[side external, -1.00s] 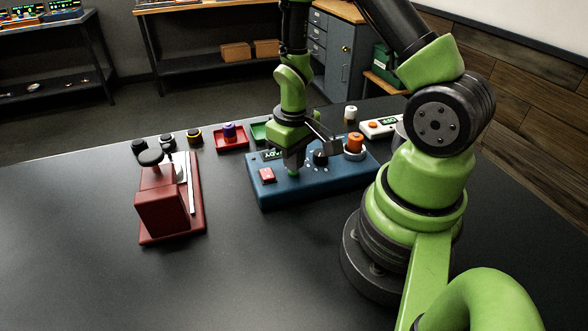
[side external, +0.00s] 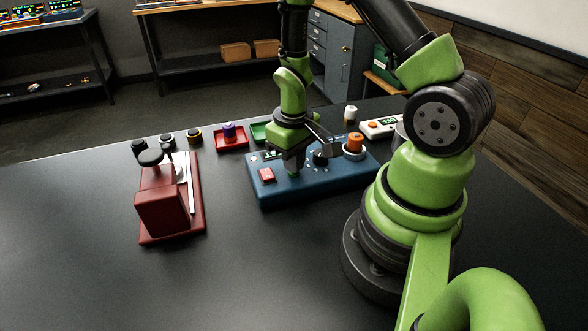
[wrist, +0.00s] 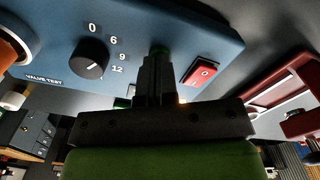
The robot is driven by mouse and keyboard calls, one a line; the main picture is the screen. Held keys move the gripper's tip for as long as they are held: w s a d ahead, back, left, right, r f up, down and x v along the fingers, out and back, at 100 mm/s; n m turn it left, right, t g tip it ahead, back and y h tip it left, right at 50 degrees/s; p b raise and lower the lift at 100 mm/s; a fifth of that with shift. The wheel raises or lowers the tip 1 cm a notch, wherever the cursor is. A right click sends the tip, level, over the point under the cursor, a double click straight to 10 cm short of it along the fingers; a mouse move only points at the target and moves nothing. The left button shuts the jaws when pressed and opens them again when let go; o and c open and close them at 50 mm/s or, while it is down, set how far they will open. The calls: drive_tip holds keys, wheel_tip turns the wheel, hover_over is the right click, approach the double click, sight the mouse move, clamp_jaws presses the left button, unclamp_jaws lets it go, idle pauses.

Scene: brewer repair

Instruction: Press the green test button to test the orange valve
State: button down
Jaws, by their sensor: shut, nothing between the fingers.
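The blue valve tester (side external: 325,190) stands on the black table. The orange valve (side external: 355,141) sits upright in the tester's round socket (side external: 352,154) at the right. My gripper (side external: 294,173) is shut and empty, pointing down with its tips at the green test button. The button is hidden behind the tips in the side view. The orange valve (wrist: 10,50) is at the left edge there.
On the tester, a red switch (side external: 267,174) is left of my gripper and a black dial (side external: 320,157) is right. A red stand (side external: 162,212) is at the left. A red tray with a purple-topped part (side external: 229,132) and several small parts line the back. The front table is clear.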

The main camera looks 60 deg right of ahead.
drive_tip(key=shift+r, duration=1.9)
wheel_tip(320, 180, up, 6)
idle(0.5)
drive_tip(key=s+a+r+t+y, duration=0.1)
drive_tip(key=s+a+r+t, duration=0.2)
drive_tip(key=r, duration=0.5)
drive_tip(key=s+a+r+m+t+y, duration=0.1)
drive_tip(key=s+a+r+t, duration=0.3)
drive_tip(key=a+r, duration=0.3)
drive_tip(key=shift+s+a+r, duration=0.4)
drive_tip(key=shift+s+r, duration=0.2)
drive_tip(key=shift+r, duration=0.1)
idle(1.0)
